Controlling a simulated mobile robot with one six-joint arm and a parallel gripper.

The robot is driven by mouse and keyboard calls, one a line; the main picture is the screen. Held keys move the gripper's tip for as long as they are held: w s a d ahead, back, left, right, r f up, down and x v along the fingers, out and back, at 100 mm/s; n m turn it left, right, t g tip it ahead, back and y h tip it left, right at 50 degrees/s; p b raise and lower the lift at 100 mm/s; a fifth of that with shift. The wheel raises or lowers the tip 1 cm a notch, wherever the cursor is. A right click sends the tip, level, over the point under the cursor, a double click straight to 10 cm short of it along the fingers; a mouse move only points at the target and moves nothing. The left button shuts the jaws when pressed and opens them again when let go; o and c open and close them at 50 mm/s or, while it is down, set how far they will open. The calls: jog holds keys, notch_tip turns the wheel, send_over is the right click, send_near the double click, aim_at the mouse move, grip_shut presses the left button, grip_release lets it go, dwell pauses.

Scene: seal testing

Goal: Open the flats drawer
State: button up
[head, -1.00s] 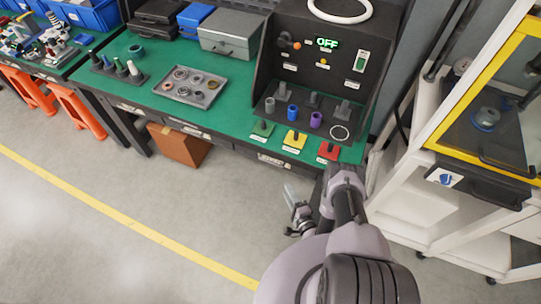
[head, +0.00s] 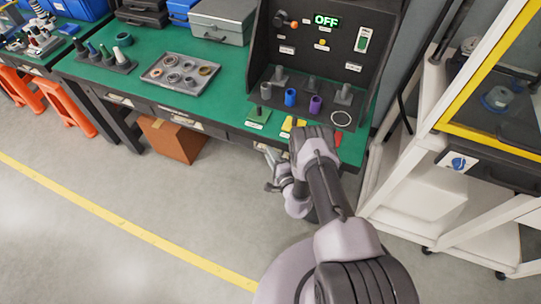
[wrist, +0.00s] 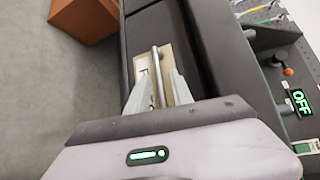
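A drawer front (wrist: 152,35) under the green bench fills the middle of the wrist view. It carries a metal bar handle (wrist: 156,66) over a pale label plate whose text I cannot read, so I cannot confirm it is the flats drawer. The drawer looks shut. My gripper (wrist: 157,92) is open, one finger on each side of the bar, with gaps still visible. In the head view my gripper (head: 268,160) is at the bench's front edge, below the test station, and my arm hides part of that drawer front.
The green bench (head: 135,60) holds a grey tray of rings (head: 180,72) and a dark test station (head: 330,60) reading OFF. A cardboard box (head: 172,140) stands beneath. A white frame with a yellow-edged door (head: 440,190) stands right. The floor in front is clear.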

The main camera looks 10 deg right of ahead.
grip_shut()
dwell(1.2)
